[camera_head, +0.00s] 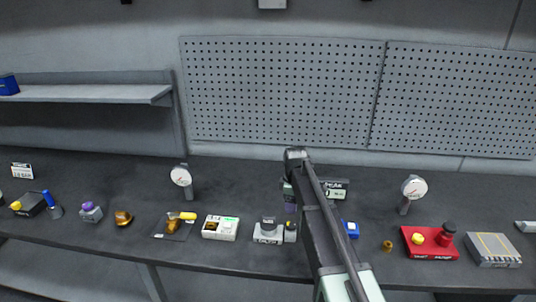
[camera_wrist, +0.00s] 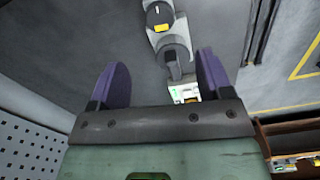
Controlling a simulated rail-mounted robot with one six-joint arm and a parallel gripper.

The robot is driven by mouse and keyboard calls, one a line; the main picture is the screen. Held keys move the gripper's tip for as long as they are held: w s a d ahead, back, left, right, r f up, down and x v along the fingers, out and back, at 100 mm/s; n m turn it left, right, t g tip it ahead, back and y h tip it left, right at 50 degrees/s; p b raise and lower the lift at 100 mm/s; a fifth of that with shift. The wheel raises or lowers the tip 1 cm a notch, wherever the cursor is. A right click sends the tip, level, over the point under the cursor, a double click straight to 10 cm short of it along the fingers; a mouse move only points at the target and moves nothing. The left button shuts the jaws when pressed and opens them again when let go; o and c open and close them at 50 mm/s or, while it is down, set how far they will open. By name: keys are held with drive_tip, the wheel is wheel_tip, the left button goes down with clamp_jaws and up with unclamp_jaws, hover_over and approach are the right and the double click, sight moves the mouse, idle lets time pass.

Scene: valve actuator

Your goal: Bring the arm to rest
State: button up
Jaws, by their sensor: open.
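My gripper shows in the wrist view (camera_wrist: 163,65) with its two purple fingers spread wide apart. No object is held between them. In the head view my arm rises from the bottom centre over the bench (camera_head: 230,262), and its far end stands above the middle of the bench. Contact with the bench items cannot be told.
Two round gauges (camera_head: 181,176) (camera_head: 414,187) stand on posts. A white box (camera_head: 220,227) and small parts lie left. Pegboards (camera_head: 280,92) and a shelf (camera_head: 85,94) are behind.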

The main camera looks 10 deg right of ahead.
drive_tip(key=s+a+f+m+b, duration=0.1)
drive_tip(key=s+m, duration=1.2)
drive_tip(key=s, duration=1.5)
drive_tip(key=shift+f+m+b, duration=0.4)
drive_tip(key=shift+f+b, duration=0.35)
